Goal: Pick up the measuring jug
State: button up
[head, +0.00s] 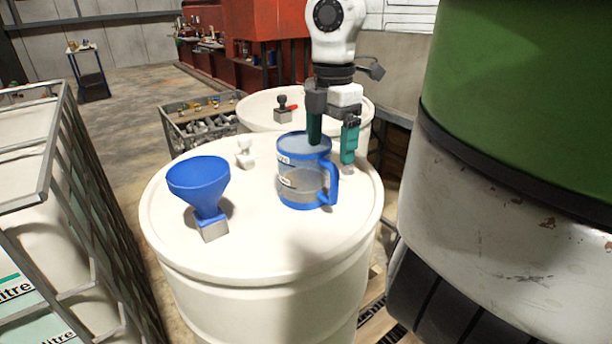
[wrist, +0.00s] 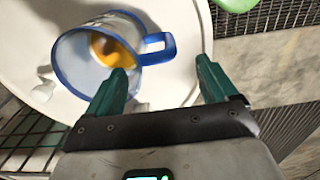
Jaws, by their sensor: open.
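The measuring jug (head: 303,180) is clear with a blue rim, base and handle, and stands upright on a white drum top (head: 255,245). My gripper (head: 332,150) is open above the drum at the jug's right rear. In the head view one green finger shows at the jug's rim and the other to the right of the handle. In the wrist view the jug (wrist: 100,58) lies ahead and left of my gripper (wrist: 165,80), with the left fingertip overlapping its rim. The handle points toward the space between the fingers. Whether a finger touches the jug cannot be told.
A blue funnel (head: 199,183) on a metal block and a small white fitting (head: 244,152) share the drum top. A second drum (head: 258,107) with a dark-knobbed part (head: 283,108) stands behind. A large green and white cylinder (head: 520,150) is close on the right.

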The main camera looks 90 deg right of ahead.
aim_at(329, 162)
jog(key=shift+f+p, duration=0.75)
jog(key=shift+f, duration=2.05)
jog(key=c, duration=1.5)
jog(key=shift+d, duration=0.1)
jog(key=shift+r, duration=0.2)
